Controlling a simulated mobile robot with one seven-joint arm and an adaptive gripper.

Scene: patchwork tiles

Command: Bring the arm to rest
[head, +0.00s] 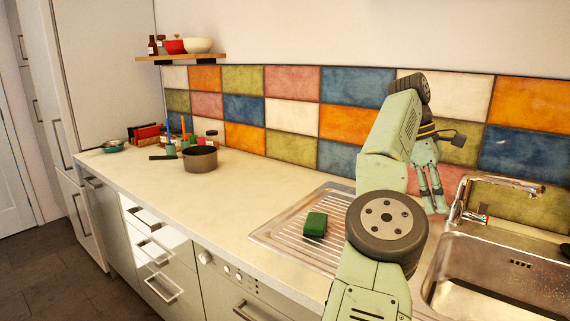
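My arm rises from the bottom of the head view, bends at a large dark joint and reaches up in front of the tiled wall. My gripper (438,204) hangs down from its end, left of the tap. Its two fingers look slightly apart, with nothing seen between them. Part of the drainboard and of the sink's left side is hidden behind my arm.
A green sponge (315,224) lies on the steel drainboard (275,236), left of my arm. The tap (458,200) and sink (500,275) are at the right. A saucepan (200,159) stands farther left. The counter (235,205) between is clear.

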